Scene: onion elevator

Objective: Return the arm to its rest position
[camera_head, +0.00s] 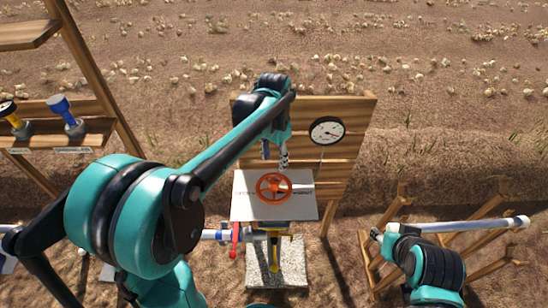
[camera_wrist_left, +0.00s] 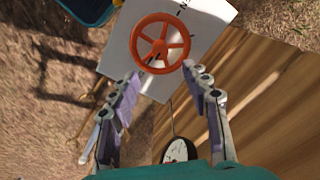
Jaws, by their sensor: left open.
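My left arm (camera_head: 240,140) reaches in from the left, over the wooden panel. My left gripper (camera_head: 275,158) is above and just beyond the orange handwheel (camera_head: 273,187), with its fingers pointing down. In the left wrist view the gripper (camera_wrist_left: 161,73) is open, with nothing between its fingers. The handwheel (camera_wrist_left: 160,43) lies on a white plate (camera_wrist_left: 120,50) beyond the fingertips and looks apart from them. My right arm (camera_head: 435,262) shows in part at the lower right; its gripper is not in view.
A round gauge (camera_head: 327,131) is on the wooden panel (camera_head: 345,160) behind the plate. A red lever (camera_head: 235,240) and a yellow handle (camera_head: 274,250) hang below. A shelf (camera_head: 85,140) with valves stands left. A pipe (camera_head: 480,225) lies near a wooden rack (camera_head: 485,255) at right.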

